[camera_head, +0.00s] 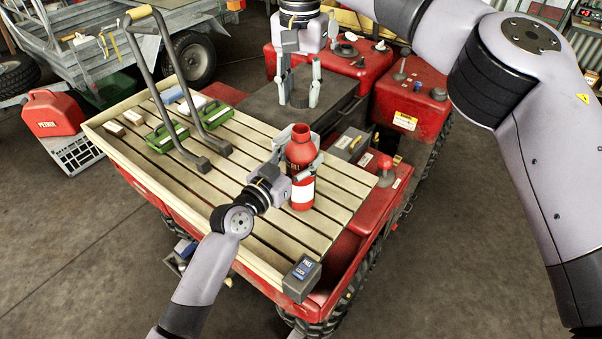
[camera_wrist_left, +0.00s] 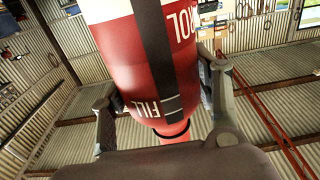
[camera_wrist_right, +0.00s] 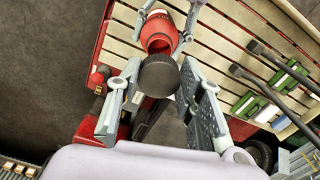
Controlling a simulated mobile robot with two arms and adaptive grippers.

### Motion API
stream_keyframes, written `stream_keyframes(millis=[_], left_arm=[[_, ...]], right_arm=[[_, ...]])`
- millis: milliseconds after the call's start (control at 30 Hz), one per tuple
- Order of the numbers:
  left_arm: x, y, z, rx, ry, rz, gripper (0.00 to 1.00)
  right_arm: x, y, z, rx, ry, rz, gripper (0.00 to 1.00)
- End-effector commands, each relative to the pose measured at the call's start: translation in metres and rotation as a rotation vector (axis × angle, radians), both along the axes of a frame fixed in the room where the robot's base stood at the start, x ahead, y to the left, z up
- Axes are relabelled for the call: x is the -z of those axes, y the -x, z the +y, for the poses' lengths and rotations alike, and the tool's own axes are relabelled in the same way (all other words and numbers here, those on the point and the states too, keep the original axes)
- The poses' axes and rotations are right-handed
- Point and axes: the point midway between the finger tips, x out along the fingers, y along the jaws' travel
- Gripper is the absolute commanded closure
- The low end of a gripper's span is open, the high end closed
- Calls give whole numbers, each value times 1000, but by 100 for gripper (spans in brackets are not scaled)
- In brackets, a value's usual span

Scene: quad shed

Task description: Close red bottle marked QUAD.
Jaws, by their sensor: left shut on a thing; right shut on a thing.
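The red bottle (camera_head: 301,154) is upright over the slatted wooden bed, its mouth open at the top. I cannot tell whether its base touches the slats. My left gripper (camera_head: 297,163) is shut around the bottle; in the left wrist view the bottle (camera_wrist_left: 150,60) shows the word FILL and part of another word between the fingers. The word QUAD is not readable. My right gripper (camera_head: 299,82) is shut on a dark round cap (camera_wrist_right: 159,75), above and behind the bottle. In the right wrist view the cap is apart from the bottle's open mouth (camera_wrist_right: 160,42).
Red tank parts (camera_head: 412,100) stand at right. A red petrol can (camera_head: 52,113) is at far left.

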Motion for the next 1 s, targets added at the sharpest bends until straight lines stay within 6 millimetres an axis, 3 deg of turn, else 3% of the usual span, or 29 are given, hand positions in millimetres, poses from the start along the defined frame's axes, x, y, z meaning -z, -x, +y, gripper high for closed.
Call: stream_keyframes(millis=[400, 1000], left_arm=[[0, 0, 0, 0, 0, 0, 94], [0, 0, 0, 0, 0, 0, 94]], right_arm=[[49, 1, 0, 0, 0, 2, 74], [53, 1, 0, 0, 1, 0, 74]])
